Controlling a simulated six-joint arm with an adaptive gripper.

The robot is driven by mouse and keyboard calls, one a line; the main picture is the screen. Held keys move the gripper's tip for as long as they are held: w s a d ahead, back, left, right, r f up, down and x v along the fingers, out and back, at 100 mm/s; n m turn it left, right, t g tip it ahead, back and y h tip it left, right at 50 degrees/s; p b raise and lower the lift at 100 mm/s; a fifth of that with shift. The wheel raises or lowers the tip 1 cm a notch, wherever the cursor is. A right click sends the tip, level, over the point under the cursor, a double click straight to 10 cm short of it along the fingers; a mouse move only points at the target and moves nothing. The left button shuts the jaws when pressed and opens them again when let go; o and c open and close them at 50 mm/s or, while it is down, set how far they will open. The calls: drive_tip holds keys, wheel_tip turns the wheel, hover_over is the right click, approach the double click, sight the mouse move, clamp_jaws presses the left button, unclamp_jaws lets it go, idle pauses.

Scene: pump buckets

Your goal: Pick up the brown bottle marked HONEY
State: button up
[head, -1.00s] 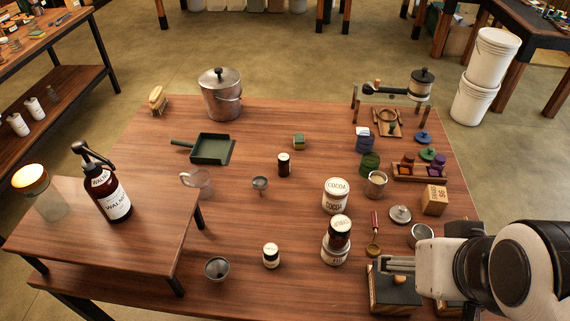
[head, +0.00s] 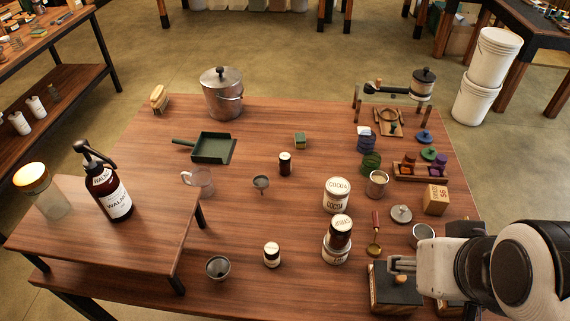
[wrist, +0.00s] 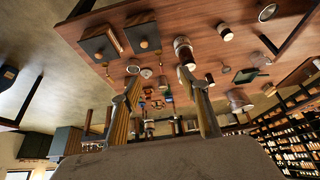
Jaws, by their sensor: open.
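No label clearly reads HONEY at this size. A brown bottle with a pale lid and label (head: 340,231) stands on a white tin (head: 337,252) near the front middle in the head view. A smaller dark bottle (head: 272,256) with a white label is left of it, and another dark bottle (head: 285,164) stands mid-table. A brown pump bottle (head: 113,197) with a WALNUT-like label is on the raised shelf. My gripper (head: 392,265) is at the front right, right of these bottles, apart from them. In the wrist view my gripper (wrist: 158,80) is open and empty.
A brass scoop (head: 375,240), a metal cup (head: 422,235) and a grey lid (head: 401,214) are close by. A COCOA tin (head: 337,194) stands behind the stacked bottle.

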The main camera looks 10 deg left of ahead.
idle(0.3)
drive_tip(key=w+a+f+n+t+y, duration=0.1)
drive_tip(key=w+a+f+t, duration=0.2)
drive_tip(key=w, duration=1.1)
drive_tip(key=w+a+f+n+t+y, duration=0.1)
drive_tip(key=w+a+f, duration=0.3)
drive_tip(key=w, duration=0.9)
drive_tip(key=n+t+y, duration=0.2)
drive_tip(key=t+y, duration=0.1)
approach(286, 161)
drive_tip(key=shift+d, duration=0.1)
drive_tip(key=shift+w+f, duration=0.1)
drive_tip(key=shift+x, duration=3.35)
